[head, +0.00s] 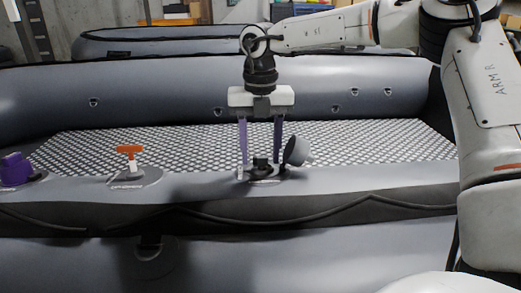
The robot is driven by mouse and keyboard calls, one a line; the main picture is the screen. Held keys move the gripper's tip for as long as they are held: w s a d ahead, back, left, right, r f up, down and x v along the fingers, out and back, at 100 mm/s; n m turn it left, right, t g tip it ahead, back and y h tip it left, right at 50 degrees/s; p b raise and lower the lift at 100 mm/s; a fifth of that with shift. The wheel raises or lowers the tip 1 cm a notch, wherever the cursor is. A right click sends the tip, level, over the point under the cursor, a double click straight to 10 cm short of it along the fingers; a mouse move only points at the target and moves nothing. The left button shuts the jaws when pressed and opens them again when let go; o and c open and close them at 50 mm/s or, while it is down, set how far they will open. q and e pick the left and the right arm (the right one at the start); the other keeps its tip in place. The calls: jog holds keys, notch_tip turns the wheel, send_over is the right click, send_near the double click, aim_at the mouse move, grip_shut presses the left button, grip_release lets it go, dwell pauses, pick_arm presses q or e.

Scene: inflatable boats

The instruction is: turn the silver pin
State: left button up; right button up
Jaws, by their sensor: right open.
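My right gripper (260,165) points straight down over the near tube of the grey boat. Its two purple fingers are open, one on each side of a small black fitting (261,166). I cannot tell whether they touch it. A round grey cap (297,151) stands tilted just right of the fitting. I cannot make out a silver pin for certain; the fitting is small and partly hidden by the fingers. My left gripper is not in view.
An orange T-handle (129,150) on a white stem stands on the tube to the left. A purple piece (15,169) sits at the far left. The patterned boat floor (380,138) is clear. Another grey boat (130,43) lies behind.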

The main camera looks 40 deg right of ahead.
jog(key=c, duration=1.1)
jog(key=shift+o, duration=0.2)
